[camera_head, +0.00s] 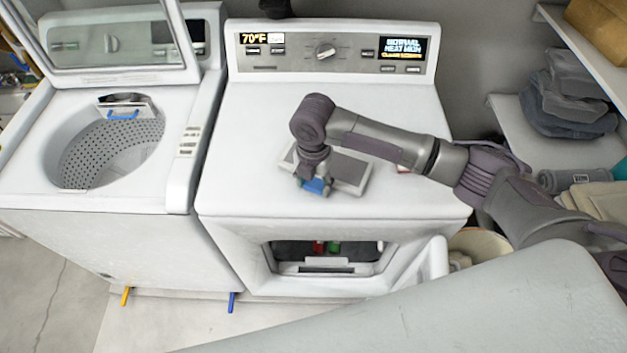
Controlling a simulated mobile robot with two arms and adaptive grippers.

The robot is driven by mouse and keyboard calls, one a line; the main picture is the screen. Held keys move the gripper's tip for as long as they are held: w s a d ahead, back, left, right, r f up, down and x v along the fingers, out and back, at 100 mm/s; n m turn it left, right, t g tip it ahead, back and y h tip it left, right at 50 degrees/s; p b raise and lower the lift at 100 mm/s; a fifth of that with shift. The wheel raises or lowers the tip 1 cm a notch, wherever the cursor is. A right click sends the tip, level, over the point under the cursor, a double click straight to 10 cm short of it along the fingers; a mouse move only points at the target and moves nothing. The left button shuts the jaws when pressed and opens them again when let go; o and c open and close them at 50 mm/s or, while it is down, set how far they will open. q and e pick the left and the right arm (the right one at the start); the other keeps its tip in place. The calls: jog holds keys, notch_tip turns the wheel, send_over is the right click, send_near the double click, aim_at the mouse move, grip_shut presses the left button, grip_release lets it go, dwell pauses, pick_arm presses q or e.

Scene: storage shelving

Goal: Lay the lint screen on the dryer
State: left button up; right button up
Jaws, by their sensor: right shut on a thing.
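The dryer (245,140) is the white machine in the middle, with a control panel at its back. The lint screen (348,172) is a flat grey rectangle with a light frame, just over or on the dryer's top; I cannot tell whether it touches. A blue part (316,186) shows at its front left, by the fingers. My right gripper (313,182) points down and is shut on the lint screen. Its wrist hides part of the screen. My left gripper is not in view.
A white washer (190,190) with its lid up stands left of the dryer; a blue-handled part (124,114) sits in its opening. The dryer's front door (434,262) is open. Shelves with folded grey cloths (565,105) are at right. The dryer's top is otherwise mostly clear.

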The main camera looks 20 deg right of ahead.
jog(key=shift+f, duration=0.1)
jog(key=o, duration=1.3)
jog(key=shift+r+b, duration=1.65)
jog(key=shift+r, duration=4.55)
jog(key=shift+f, duration=0.1)
